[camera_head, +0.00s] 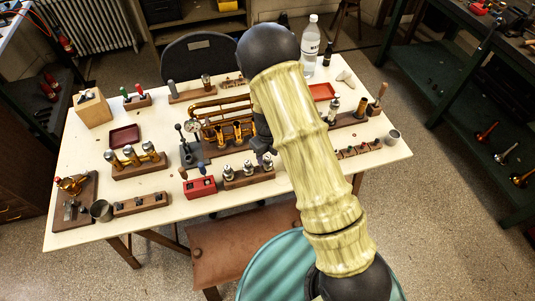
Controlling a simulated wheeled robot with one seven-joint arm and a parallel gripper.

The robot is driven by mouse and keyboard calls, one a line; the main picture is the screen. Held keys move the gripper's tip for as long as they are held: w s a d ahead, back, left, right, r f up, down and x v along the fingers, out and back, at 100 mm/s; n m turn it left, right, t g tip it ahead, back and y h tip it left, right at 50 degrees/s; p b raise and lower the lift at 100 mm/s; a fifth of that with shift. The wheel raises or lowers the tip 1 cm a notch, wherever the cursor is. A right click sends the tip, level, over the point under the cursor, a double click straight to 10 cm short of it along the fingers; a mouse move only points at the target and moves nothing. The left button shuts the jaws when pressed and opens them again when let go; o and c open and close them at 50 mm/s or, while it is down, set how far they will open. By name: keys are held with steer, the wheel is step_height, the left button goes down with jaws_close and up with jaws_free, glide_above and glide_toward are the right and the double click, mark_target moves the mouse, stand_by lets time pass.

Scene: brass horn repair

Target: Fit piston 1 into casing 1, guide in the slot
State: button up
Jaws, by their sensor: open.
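A brass horn (222,110) with a row of upright golden valve casings lies on a dark fixture near the middle of the table. I cannot read which casing is number 1. A wooden rack (248,180) with several silver pistons (248,168) standing in it is in front of the horn. Which one is piston 1, and its guide, are too small to tell. My gripper (264,154) is open, just right of the horn and close to the right end of the piston rack. My arm hides part of the table there, and the fingertips are partly hidden.
A second wooden block (140,170) holds brass cylinders at left. A red block (201,187) with tools stands beside the piston rack. The front right tabletop is mostly clear.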

steer(key=shift+f, duration=0.25)
steer(key=shift+c, duration=0.2)
jaws_close()
step_height(320, 180, up, 10)
steer(key=p, duration=0.9)
stand_by(1.4)
steer(key=shift+d, duration=0.1)
